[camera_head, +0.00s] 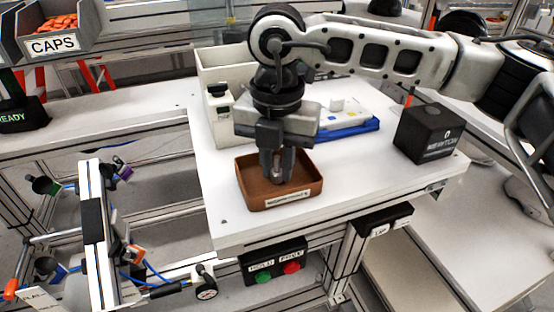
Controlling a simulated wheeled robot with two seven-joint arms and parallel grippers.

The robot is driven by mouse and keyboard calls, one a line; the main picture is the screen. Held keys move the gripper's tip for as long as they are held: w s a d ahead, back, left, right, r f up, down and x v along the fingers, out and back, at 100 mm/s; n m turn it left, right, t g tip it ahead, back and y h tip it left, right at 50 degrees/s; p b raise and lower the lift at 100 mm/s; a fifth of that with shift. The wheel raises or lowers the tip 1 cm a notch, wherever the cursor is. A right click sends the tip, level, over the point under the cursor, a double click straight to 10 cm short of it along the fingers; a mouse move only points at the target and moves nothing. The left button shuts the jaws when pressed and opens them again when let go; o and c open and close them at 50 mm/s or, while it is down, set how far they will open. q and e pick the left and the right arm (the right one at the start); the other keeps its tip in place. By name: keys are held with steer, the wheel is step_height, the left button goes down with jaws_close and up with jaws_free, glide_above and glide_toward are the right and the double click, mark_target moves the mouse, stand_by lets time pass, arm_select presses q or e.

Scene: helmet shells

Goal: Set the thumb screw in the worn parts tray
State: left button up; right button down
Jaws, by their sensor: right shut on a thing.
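The worn parts tray (310,188) is a shallow brown tray with a white label on its front wall, on the white bench top. My right gripper (277,176) points straight down over the tray, with its fingertips inside the walls. It is shut on a small grey thing, which looks like the thumb screw (276,179); little of it shows between the fingertips. I cannot tell whether it touches the tray floor. My left gripper is not in view.
A white bin (213,70) stands behind the tray to the left. A blue-edged board with white parts (345,127) lies behind it to the right. A black box (430,132) stands at the right. The bench (371,176) is bare right of the tray.

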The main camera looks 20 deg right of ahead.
mark_target(276, 157)
steer(key=shift+f, duration=0.15)
steer(key=c, duration=1.3)
jaws_free()
steer(key=shift+r, duration=0.6)
step_height(276, 157, up, 10)
steer(key=shift+f, duration=0.15)
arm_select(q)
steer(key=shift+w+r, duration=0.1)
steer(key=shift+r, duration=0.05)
arm_select(e)
steer(key=shift+r, duration=0.75)
